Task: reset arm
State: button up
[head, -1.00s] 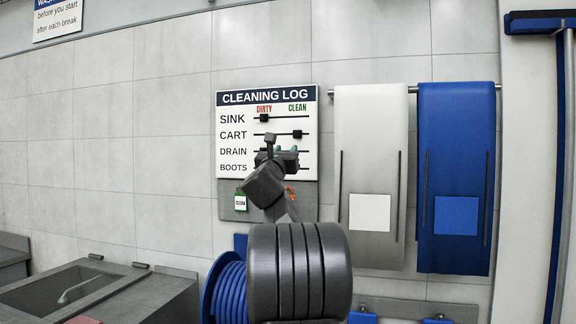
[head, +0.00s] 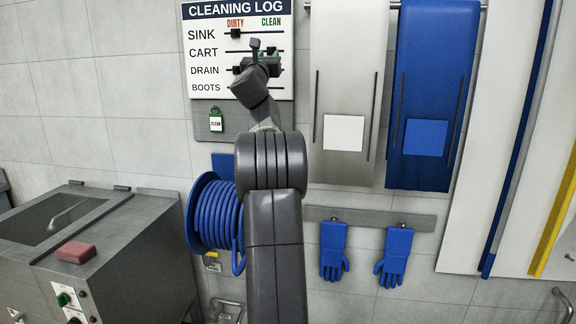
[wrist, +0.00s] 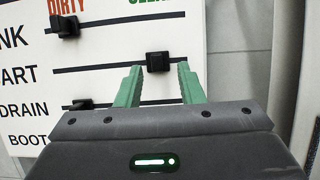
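My gripper (head: 262,60) is in front of the cleaning log board (head: 202,50) in the head view, held up by my arm. In the wrist view its two green fingers (wrist: 159,70) are apart with nothing between them. The black CART slider (wrist: 158,62) shows just beyond and between the fingertips; I cannot tell if they touch it. In the head view the CART slider (head: 271,50) is on the clean side. The SINK slider (head: 236,33) and DRAIN slider (head: 237,70) are toward the dirty side. My gripper and wrist hide part of the lower board.
A grey towel (head: 342,90) and a blue towel (head: 430,80) hang right of the board. A blue hose reel (head: 205,215) and blue gloves (head: 333,250) are below. A sink unit (head: 120,245) with a red sponge (head: 76,252) stands at left.

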aim_at(271, 51)
jog(key=shift+p+x, duration=0.75)
jog(key=shift+x, duration=0.65)
jog(key=shift+s, duration=0.1)
